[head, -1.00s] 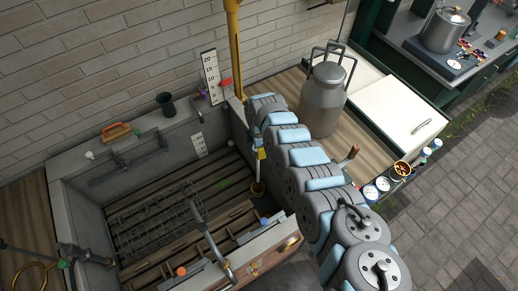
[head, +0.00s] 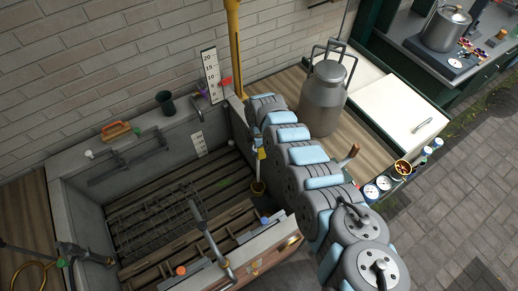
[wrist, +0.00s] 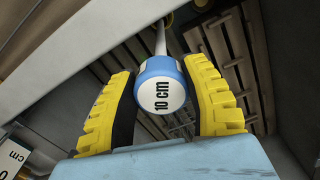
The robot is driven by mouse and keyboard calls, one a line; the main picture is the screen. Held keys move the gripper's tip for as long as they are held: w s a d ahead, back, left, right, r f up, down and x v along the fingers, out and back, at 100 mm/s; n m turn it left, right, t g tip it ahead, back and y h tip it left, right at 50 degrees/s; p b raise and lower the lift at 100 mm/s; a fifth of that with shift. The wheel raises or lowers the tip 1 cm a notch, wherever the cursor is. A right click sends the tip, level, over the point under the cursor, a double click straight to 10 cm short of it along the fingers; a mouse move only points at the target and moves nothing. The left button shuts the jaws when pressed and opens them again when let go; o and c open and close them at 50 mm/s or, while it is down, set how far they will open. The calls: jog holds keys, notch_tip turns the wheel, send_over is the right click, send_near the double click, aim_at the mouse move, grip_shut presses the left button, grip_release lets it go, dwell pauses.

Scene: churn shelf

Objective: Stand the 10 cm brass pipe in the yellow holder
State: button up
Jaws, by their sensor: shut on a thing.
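My gripper (wrist: 160,78) has two yellow ridged fingers shut on the 10 cm pipe, whose blue cap (wrist: 153,66) with a white "10 cm" face sits between them. The pipe's pale shaft (wrist: 161,38) runs away from the cap towards a yellow rim at the top of the wrist view. In the head view my gripper (head: 261,153) hangs over the right part of the sink, with the pipe below it. The yellow holder (head: 258,188) stands on the slatted sink floor directly under it. I cannot tell whether the pipe's lower end is inside the holder.
The stone sink's walls (head: 82,205) surround the slatted floor, with a wire rack (head: 155,218) to the left. A tap (head: 212,240) stands at the front edge. A metal churn (head: 323,100) stands on the wooden counter right of my arm. A dark cup (head: 165,103) sits on the back ledge.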

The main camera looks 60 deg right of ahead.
jog(key=shift+f, duration=0.2)
jog(key=o, duration=1.7)
jog(key=shift+r+p, duration=4.55)
